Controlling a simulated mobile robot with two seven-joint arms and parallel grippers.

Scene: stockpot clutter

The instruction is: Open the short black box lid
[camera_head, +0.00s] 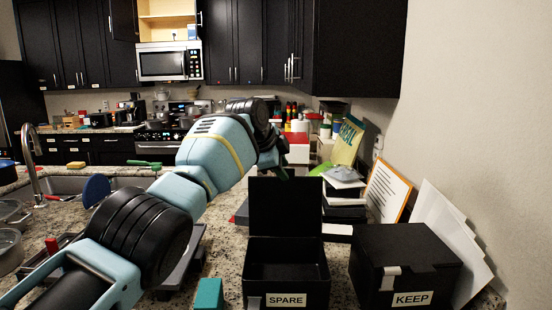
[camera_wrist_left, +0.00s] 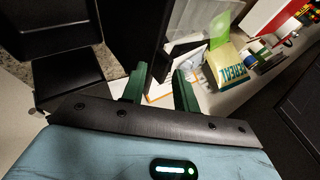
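A short black box labelled SPARE (camera_head: 286,274) stands open on the counter. Its lid (camera_head: 284,206) stands upright at the back edge, and the dark inside shows. A second black box labelled KEEP (camera_head: 405,264) stands to its right with its top closed. My left arm reaches over the counter from the left. Its gripper (camera_wrist_left: 159,82) shows two green fingers spread apart with nothing between them. In the head view the gripper is near the lid's upper edge, partly hidden by the wrist. The upright dark panel close to the fingers in the wrist view appears to be the lid (camera_wrist_left: 132,38).
Papers and an orange-framed sheet (camera_head: 388,191) lean on the right wall. Stacked dark boxes, a yellow-green cereal bag (camera_head: 349,139) and jars crowd the counter behind the boxes. A teal block (camera_head: 208,294) is left of the SPARE box. A sink (camera_head: 75,183) lies far left.

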